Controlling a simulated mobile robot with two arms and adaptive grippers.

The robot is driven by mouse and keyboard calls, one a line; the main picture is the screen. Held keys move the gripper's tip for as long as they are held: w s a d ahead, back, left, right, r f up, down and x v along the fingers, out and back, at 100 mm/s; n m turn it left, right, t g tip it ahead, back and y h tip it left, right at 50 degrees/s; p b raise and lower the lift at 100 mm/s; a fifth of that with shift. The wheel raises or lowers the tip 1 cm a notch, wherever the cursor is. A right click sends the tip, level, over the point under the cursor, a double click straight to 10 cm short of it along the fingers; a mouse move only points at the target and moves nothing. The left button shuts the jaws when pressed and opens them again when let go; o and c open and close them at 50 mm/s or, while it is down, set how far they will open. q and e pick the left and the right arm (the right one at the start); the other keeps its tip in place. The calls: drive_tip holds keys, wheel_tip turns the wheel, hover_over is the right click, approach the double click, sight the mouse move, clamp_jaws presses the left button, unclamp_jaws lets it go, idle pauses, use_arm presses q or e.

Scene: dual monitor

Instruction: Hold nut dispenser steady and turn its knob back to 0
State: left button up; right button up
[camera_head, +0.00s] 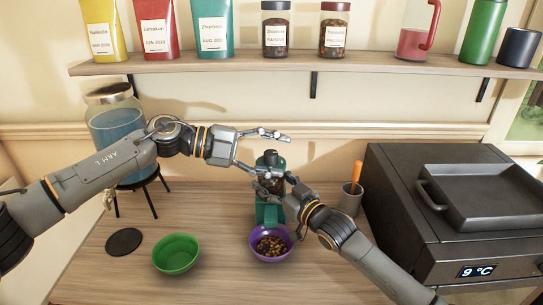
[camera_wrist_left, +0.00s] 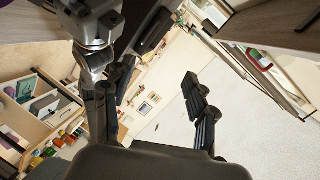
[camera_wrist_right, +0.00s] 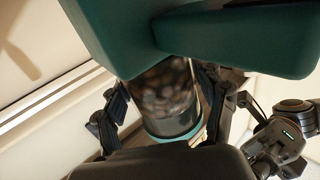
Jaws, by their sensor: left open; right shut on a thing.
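The right wrist view shows the nut-filled section (camera_wrist_right: 165,95) between the fingers, beside the teal body. My left gripper (camera_head: 270,154) is open and empty, with its spread fingers just above and left of the dispenser's top. The left wrist view shows its fingers (camera_wrist_left: 155,108) apart with nothing between. I cannot make out the knob, which seems hidden by the grippers.
A purple bowl (camera_head: 285,252) of nuts sits under the dispenser. A green bowl (camera_head: 176,262) and a dark coaster (camera_head: 124,242) lie left. A cup (camera_head: 350,202) with an orange-handled tool and a black oven (camera_head: 450,225) stand right. A shelf (camera_head: 240,66) runs above.

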sight(271, 159)
use_arm(q)
drive_tip(key=w+a+f+n+t, duration=0.1)
drive_tip(key=a+f+n+t, duration=0.3)
drive_tip(key=n, duration=0.6)
drive_tip(key=w+a+f+n+t, duration=0.1)
drive_tip(key=a+f+n+t, duration=0.1)
drive_tip(key=a+n+t, duration=0.5)
drive_tip(key=w+d+g, duration=0.1)
drive_tip(key=w+d, duration=0.1)
drive_tip(key=d, duration=0.1)
drive_tip(key=w+d+n, duration=0.1)
drive_tip(key=w+d, duration=0.1)
drive_tip(key=d, duration=0.2)
drive_tip(key=w+d+n+g, duration=0.1)
drive_tip(key=w+d, duration=0.1)
drive_tip(key=d, duration=0.1)
drive_tip(key=shift+w+d+r+g, duration=0.2)
drive_tip(key=shift+w+d+g, duration=0.05)
drive_tip(key=shift+d+g, duration=0.05)
drive_tip(key=shift+c, duration=0.2)
drive_tip(key=c, duration=1.1)
